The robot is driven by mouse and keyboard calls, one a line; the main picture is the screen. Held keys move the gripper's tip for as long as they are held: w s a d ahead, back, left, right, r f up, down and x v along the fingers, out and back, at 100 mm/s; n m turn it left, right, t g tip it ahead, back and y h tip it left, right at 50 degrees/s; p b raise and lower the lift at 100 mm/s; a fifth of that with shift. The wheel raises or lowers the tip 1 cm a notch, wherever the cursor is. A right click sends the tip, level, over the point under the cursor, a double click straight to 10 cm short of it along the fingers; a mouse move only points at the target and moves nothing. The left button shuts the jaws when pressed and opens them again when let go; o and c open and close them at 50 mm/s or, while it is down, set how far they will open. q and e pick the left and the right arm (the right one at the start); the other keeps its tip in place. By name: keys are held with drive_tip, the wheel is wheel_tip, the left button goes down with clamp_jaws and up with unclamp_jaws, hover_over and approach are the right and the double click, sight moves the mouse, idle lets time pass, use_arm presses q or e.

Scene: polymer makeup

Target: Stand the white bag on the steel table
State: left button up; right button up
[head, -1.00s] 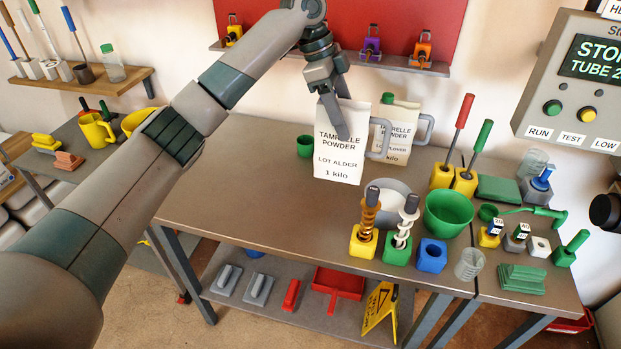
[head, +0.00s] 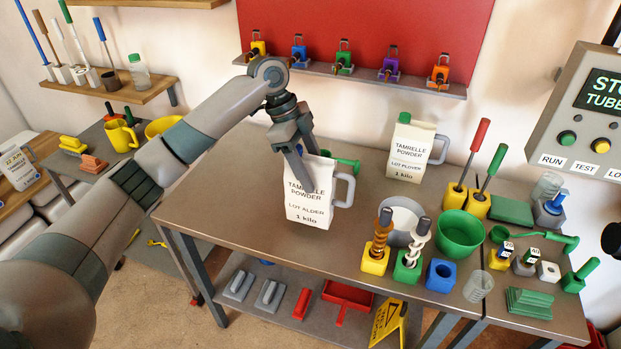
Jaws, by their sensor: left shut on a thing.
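The white bag (head: 309,207) is a pale carton-like pack with a grey side handle, marked "TAMRELLE POWDER, LOT ALDER, 1 kilo". It is upright with a slight tilt over the left part of the steel table (head: 235,212). I cannot tell whether its base touches the top. My left gripper (head: 303,172) comes down from above and is shut on the bag's upper edge. A similar white bag (head: 406,165), marked "LOT PLOVER" and with a green cap, stands farther back on the table. My right gripper is not in view.
A green item (head: 347,162) is partly hidden behind the held bag. A white bowl (head: 404,213), green bowl (head: 460,234), coil tools in blocks and a clear beaker (head: 478,285) crowd the right side. The table's left part is bare. Another white bag (head: 20,168) is at far left.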

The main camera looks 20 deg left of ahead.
use_arm(q)
drive_tip(key=shift+f, duration=0.15)
wheel_tip(320, 180, down, 4)
drive_tip(key=shift+r+p, duration=0.1)
drive_tip(key=shift+p, duration=0.7)
drive_tip(key=o, duration=1.8)
drive_tip(key=shift+o, duration=0.2)
drive_tip(key=shift+s+a, duration=0.1)
